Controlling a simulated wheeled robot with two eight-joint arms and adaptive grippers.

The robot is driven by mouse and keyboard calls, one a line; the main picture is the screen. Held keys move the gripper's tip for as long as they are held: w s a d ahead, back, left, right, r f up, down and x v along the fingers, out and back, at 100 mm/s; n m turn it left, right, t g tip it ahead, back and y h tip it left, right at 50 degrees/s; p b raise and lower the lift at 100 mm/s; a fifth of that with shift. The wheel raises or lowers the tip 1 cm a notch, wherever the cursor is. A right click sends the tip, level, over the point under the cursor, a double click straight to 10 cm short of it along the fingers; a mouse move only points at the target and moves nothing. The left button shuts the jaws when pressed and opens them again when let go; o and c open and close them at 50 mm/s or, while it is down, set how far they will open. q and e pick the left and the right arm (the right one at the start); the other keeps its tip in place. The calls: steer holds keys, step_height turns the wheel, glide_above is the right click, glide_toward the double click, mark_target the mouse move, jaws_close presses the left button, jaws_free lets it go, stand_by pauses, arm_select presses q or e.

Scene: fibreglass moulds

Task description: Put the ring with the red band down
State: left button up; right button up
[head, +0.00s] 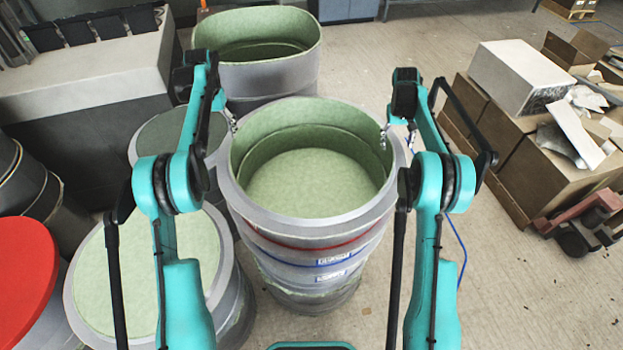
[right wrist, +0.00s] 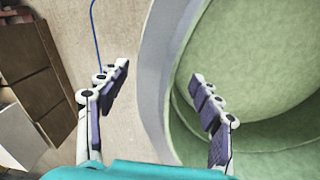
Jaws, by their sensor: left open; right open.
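The ring with the red band (head: 310,243) sits on top of a stack in the middle of the head view, its red stripe level above a ring with a blue band (head: 306,260). It is hollow, grey outside and pale green inside. My left gripper (head: 232,122) is at the left of its rim, and its jaws are small and partly hidden. My right gripper (head: 384,136) is at the right of the rim. In the right wrist view its open fingers (right wrist: 160,105) stand on either side of the grey rim (right wrist: 168,75), with gaps showing between fingers and wall.
Other green-lined moulds stand behind (head: 262,75) and at the left (head: 150,270). A red disc (head: 25,280) lies at the far left. Cardboard boxes with scrap (head: 540,165) stand at the right. The floor (head: 520,290) at the front right is clear.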

steer(key=r, duration=0.5)
steer(key=shift+a, duration=0.3)
